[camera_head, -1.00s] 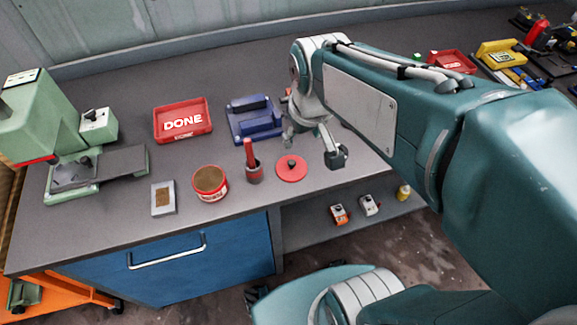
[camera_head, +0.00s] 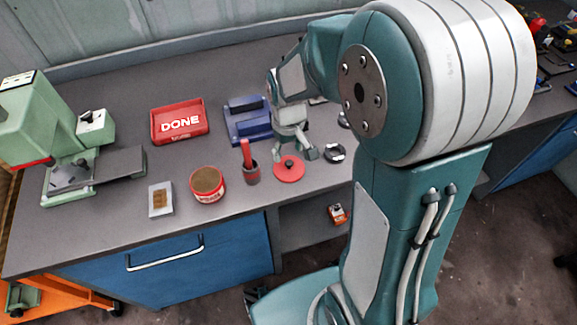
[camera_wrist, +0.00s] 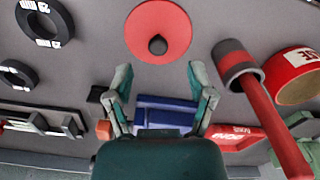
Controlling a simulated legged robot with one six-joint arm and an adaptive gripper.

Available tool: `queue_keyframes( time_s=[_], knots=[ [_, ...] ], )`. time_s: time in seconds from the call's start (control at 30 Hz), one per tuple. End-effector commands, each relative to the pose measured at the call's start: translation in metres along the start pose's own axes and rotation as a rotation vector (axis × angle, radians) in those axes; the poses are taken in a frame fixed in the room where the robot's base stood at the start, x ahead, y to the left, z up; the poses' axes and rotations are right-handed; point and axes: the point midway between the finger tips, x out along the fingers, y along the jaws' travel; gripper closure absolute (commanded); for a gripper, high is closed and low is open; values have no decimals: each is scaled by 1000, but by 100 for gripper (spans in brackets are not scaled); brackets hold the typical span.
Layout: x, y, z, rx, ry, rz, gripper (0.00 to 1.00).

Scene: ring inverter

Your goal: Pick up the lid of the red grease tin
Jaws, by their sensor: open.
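The red lid (camera_head: 289,168), a flat disc with a dark knob, lies on the grey bench. It also shows at the top middle of the wrist view (camera_wrist: 158,30). The red grease tin (camera_head: 207,184) stands open to its left, with brown grease inside; part of it shows at the right of the wrist view (camera_wrist: 295,72). My gripper (camera_head: 300,145) is open and empty above the bench, close behind the lid. In the wrist view its two fingers (camera_wrist: 160,82) are spread apart, pointing toward the lid, with the lid just beyond the fingertips.
Dark rings (camera_head: 334,153) lie right of the lid. A blue fixture (camera_head: 248,120), a red DONE tray (camera_head: 181,122), a small grey tray (camera_head: 161,199) and a green press (camera_head: 60,140) are on the bench.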

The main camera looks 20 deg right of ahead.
Motion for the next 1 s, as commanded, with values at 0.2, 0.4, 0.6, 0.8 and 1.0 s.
queue_keyframes(
  time_s=[0.2, 0.4, 0.6, 0.8, 1.0],
  knots=[
    [31, 2, 0, 1, -5, -1, 30],
    [51, 2, -1, 0, -3, -1, 30],
    [52, 2, -1, 0, 0, 0, 30],
    [52, 2, -1, 0, 0, 0, 100],
    [52, 2, -1, 0, -1, 0, 100]
  ],
)
